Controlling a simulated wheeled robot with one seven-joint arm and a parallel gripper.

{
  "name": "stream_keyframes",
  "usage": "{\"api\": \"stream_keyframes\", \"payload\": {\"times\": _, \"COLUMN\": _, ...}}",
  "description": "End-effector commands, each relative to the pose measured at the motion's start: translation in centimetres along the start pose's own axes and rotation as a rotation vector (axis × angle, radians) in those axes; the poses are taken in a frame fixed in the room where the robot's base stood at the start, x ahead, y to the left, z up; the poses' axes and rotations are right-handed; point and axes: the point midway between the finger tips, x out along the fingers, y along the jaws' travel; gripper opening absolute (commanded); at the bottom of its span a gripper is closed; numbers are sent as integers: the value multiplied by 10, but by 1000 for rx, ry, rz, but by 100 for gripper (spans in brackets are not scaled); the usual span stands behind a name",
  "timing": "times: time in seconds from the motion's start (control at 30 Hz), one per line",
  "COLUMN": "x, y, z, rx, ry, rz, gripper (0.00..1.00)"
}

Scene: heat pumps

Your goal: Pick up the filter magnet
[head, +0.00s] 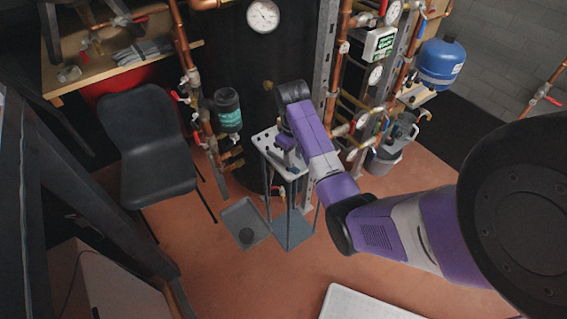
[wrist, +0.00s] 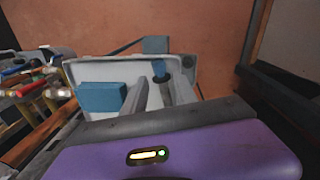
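In the wrist view, my gripper (wrist: 157,88) points at a light grey tray-like top (wrist: 100,70). Its two grey fingers are apart, with a gap between them. I cannot tell which of these is the filter magnet, or whether a finger touches either. A flat blue block (wrist: 101,98) lies to the left of the fingers. In the head view, my gripper is over the grey stand top (head: 268,146), and the arm hides much of it.
Copper pipes with valves (head: 190,78) and more pipework (head: 345,50) flank the stand. A black chair (head: 150,140) stands to the left. A grey tray (head: 245,222) lies on the floor by the stand. Open brown floor (head: 270,275) lies in front.

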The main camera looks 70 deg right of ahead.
Motion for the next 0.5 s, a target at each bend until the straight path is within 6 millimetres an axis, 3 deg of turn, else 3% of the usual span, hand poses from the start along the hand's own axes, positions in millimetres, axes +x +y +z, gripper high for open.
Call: {"api": "stream_keyframes", "payload": {"times": 0.5, "x": 58, "y": 2, "z": 0, "rx": 2, "ry": 1, "rz": 1, "gripper": 34}}
